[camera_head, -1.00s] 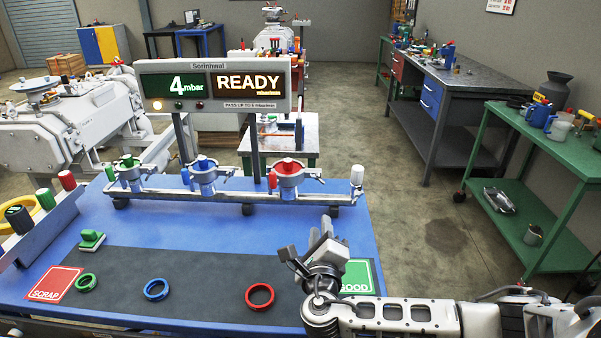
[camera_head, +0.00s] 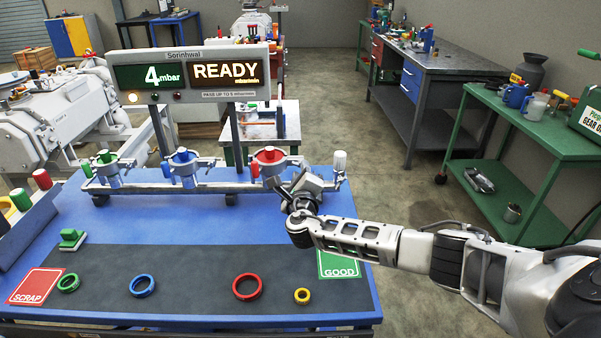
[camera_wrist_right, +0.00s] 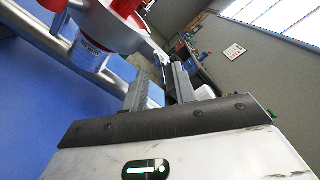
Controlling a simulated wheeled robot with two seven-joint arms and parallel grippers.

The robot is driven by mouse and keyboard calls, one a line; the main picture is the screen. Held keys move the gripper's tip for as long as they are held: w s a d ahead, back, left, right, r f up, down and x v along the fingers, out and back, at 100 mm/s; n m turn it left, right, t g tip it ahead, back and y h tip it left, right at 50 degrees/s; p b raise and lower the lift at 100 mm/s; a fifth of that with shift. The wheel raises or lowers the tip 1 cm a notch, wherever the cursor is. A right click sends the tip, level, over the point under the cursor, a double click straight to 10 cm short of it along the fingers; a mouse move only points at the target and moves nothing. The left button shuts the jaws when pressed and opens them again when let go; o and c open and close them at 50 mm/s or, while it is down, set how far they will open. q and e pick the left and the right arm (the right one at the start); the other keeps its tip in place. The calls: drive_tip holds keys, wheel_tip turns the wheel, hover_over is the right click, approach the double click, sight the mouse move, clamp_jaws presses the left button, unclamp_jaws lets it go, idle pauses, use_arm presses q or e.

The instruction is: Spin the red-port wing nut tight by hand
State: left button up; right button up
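The red port (camera_head: 269,156) is the rightmost of the three clamped ports on the metal manifold, with a red cap in a grey clamp ring. It also shows large at the upper left of the wrist view (camera_wrist_right: 112,25). My right gripper (camera_head: 300,186) is at the clamp's right side, just in front of it. In the wrist view its two fingers (camera_wrist_right: 160,85) stand apart with a gap between them. A small pale metal part of the clamp lies near their tips; I cannot tell clearly whether it is the wing nut or whether they touch it. My left gripper is out of view.
Blue port (camera_head: 183,157) and green port (camera_head: 105,158) stand left on the manifold (camera_head: 200,188). The display (camera_head: 192,75) above reads 4 mbar, READY. Red (camera_head: 247,287), blue (camera_head: 142,286), green (camera_head: 68,283) and yellow (camera_head: 302,296) rings lie on the dark mat. A white-topped post (camera_head: 339,162) stands right.

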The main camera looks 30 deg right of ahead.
drive_tip(key=shift+w+d, duration=0.2)
drive_tip(key=shift+w, duration=0.1)
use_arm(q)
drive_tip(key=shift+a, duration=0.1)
use_arm(e)
clamp_jaws()
